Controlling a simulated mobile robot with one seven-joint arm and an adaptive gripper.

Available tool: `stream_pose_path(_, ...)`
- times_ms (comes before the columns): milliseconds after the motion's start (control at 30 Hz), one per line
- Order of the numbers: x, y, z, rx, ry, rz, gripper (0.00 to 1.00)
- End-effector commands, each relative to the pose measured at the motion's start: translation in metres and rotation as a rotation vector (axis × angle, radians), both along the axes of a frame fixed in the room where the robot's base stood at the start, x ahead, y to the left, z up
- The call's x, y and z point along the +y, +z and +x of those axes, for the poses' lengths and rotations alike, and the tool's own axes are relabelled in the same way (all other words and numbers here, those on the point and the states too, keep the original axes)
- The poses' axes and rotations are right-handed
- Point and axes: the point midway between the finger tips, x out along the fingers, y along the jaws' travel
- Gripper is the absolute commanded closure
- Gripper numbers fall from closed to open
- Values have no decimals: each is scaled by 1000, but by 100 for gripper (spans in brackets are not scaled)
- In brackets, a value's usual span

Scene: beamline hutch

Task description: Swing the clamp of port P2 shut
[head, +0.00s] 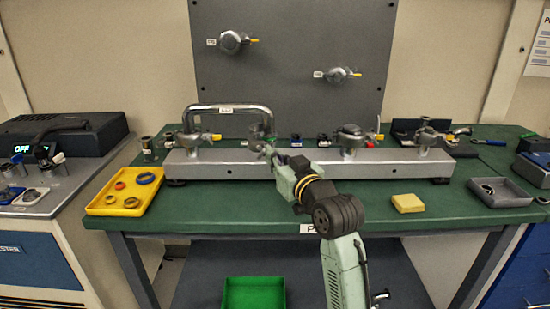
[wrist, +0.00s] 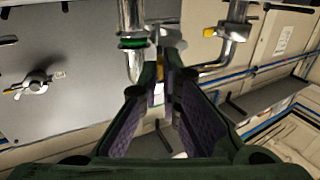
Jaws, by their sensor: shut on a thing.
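A long grey metal manifold (head: 222,166) with several ports stands on the green bench. My gripper (head: 266,147) reaches over it at the port under the right leg of the bent silver pipe (head: 230,107). In the wrist view my gripper (wrist: 160,72) has its fingertips closed on a small part of the clamp (wrist: 170,40), with a yellow piece showing between them. A green ring (wrist: 132,43) sits on the pipe just left of the fingertips. My fingers and wrist hide much of this port in the head view. I cannot read which port label belongs to it.
A yellow tray (head: 98,208) with rings lies at the bench's left, a grey tray (head: 515,197) at its right. A yellow block (head: 407,203) lies in front of the manifold. Other clamped ports (head: 350,138) stand to the right. A grey panel (head: 295,60) rises behind.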

Motion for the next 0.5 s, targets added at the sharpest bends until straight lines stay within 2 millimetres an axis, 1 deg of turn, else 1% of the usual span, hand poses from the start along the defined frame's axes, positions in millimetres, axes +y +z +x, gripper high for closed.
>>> stream_pose_path(267,-16,-4,9,0,115,0,100)
stream_pose_path(500,-37,-3,25,1,309,3,100)
